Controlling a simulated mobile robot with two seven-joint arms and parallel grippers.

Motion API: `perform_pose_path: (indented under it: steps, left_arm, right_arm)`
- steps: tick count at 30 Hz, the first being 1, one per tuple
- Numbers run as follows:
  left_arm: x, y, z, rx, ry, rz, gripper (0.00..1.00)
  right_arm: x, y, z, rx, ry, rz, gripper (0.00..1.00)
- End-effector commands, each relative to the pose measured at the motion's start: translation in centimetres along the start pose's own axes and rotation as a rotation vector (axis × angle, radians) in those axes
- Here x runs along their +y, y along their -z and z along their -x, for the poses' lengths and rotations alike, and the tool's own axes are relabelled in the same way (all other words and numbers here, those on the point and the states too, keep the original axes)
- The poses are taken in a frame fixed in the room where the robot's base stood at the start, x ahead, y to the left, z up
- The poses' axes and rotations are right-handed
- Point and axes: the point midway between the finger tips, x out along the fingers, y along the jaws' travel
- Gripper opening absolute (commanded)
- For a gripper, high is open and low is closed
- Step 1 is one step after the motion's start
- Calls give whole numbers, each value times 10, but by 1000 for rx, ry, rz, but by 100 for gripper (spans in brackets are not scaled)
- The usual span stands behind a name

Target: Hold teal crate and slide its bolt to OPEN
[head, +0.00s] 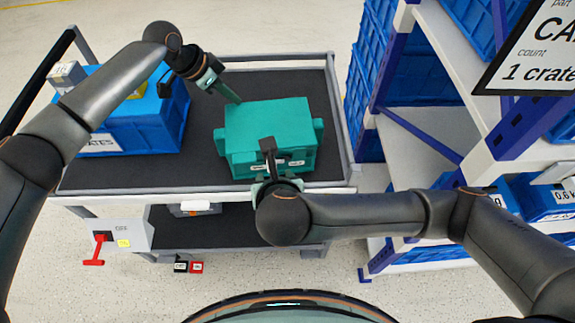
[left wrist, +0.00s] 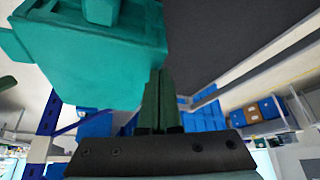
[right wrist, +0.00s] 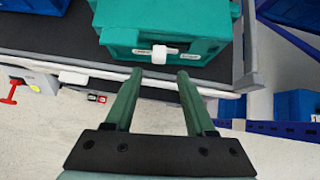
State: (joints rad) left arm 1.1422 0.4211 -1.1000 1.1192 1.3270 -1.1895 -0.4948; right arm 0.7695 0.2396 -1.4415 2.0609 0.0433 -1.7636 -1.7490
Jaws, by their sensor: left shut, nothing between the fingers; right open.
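The teal crate (head: 270,128) stands on the dark top of the cart, near its right end. On its front face a white bolt knob (right wrist: 159,54) sits between two small labels in the right wrist view; the lettering is too small to read surely. My left gripper (head: 238,101) is shut and empty at the crate's back left corner; its closed fingers (left wrist: 159,100) show beside the crate in the left wrist view. My right gripper (right wrist: 159,75) is open in front of the crate's front face, with the bolt knob just beyond and between its fingertips. In the head view my right wrist partly hides the bolt.
A blue crate (head: 125,130) stands on the cart's left part. A shelf rack with blue bins (head: 380,110) rises at the right. A box with a red lever (head: 100,240) hangs at the cart's front left. The cart top (head: 200,150) between the crates is clear.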

Motion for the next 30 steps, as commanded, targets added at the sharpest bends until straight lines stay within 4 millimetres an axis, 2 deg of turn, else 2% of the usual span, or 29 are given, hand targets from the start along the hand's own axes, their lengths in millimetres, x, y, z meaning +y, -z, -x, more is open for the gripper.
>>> perform_pose_path:
  steps: [1,13,30]
  left_arm:
    - [2,-8,-6,-19,-8,3,0]
    - [2,-6,-3,-19,-8,4,0]
    - [1,19,37,-8,-4,1,0]
  right_arm:
    - [0,0,1,0,-1,0,55]
    - [0,-2,4,-1,0,0,55]
    - [0,-34,37,0,0,0,55]
